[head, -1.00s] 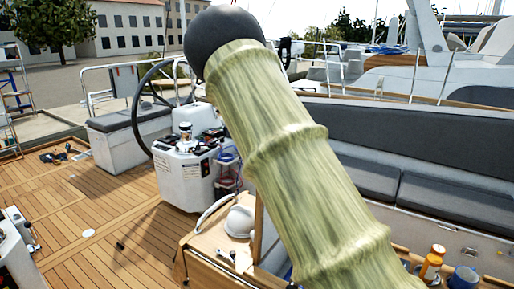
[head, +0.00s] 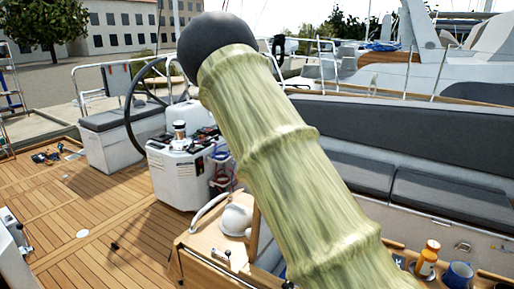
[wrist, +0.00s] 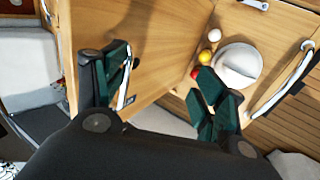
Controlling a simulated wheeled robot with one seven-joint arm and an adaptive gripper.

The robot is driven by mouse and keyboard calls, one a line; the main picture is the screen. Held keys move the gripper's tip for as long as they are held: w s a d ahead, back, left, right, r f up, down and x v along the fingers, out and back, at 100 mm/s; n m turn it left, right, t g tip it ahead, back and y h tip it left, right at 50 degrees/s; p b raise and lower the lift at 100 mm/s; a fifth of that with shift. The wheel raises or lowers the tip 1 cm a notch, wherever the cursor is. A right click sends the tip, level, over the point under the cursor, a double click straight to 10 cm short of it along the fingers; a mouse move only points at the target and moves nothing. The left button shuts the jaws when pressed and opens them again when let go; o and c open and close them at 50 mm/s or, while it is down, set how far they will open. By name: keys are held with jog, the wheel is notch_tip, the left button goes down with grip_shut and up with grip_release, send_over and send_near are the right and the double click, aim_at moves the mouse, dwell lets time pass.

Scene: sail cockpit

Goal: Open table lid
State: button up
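The wooden table (head: 190,262) stands at the lower middle of the head view. A wooden panel, seemingly the table lid (head: 256,222), rises at an angle beside the white helmet-like object (head: 236,220). In the wrist view the lid panel (wrist: 165,45) fills the upper middle, with a dark hole in it. My gripper (wrist: 165,92) is open, its green-padded fingers apart and the panel seen between and beyond them. A shiny metal strip shows by the left finger; contact cannot be told. In the head view my arm hides the gripper.
White, yellow and red balls (wrist: 205,56) lie by the helmet, near a curved rail (wrist: 282,85). An orange bottle (head: 427,262) and blue mug (head: 458,274) stand at lower right. The helm console (head: 180,165) stands behind; open deck (head: 80,215) lies left.

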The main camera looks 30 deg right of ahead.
jog(key=shift+s+f, duration=0.15)
jog(key=shift+f, duration=0.05)
jog(key=shift+c, duration=0.9)
jog(key=shift+c, duration=0.2)
jog(key=shift+r, duration=0.2)
jog(key=shift+c, duration=0.4)
jog(key=v, duration=1.1)
jog(key=shift+d+r, duration=0.1)
jog(key=shift+c, duration=0.8)
jog(key=shift+w+r, duration=0.25)
jog(key=shift+r, duration=0.3)
